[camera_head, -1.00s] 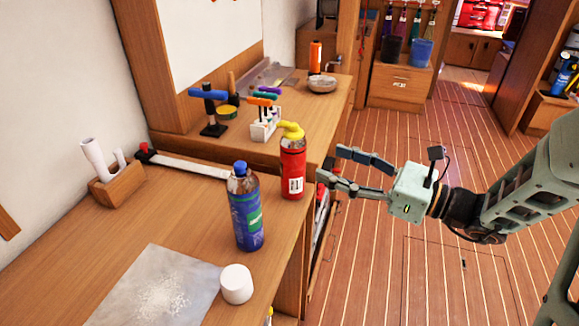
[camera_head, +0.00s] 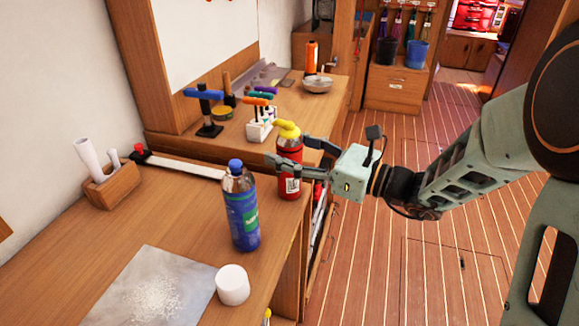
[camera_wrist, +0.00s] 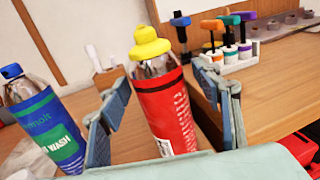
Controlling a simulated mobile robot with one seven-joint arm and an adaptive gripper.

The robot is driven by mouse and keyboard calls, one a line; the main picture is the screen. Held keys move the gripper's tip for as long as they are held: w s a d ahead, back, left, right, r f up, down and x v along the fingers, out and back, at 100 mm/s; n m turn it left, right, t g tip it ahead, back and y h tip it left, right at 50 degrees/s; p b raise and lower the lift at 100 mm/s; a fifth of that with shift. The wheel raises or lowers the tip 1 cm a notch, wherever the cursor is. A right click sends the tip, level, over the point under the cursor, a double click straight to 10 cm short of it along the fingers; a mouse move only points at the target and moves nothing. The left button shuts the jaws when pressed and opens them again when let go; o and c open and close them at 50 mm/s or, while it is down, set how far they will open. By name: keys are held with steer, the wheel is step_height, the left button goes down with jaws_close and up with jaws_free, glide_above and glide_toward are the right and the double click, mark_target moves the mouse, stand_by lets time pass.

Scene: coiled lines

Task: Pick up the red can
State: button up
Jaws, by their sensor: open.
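The red can (camera_head: 290,186) with a yellow cap stands upright on the wooden bench near its right edge. My gripper (camera_head: 296,155) is open at the can, and one finger crosses in front of it in the head view. In the wrist view the red can (camera_wrist: 165,105) stands between the two spread fingers of my gripper (camera_wrist: 165,110), with visible gaps on both sides. The fingers partly hide the can's body in the head view.
A blue bottle (camera_head: 242,212) stands close by at front left. A white cap (camera_head: 232,285) and a grey sheet (camera_head: 190,260) with white grains lie nearer. Behind the can is a white holder (camera_head: 262,129) with coloured-handled tools. Open floor (camera_head: 375,260) lies right of the bench.

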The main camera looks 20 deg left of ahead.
steer(key=shift+c, duration=0.5)
steer(key=c, duration=1.4)
steer(key=shift+r, duration=0.1)
steer(key=shift+c, duration=0.2)
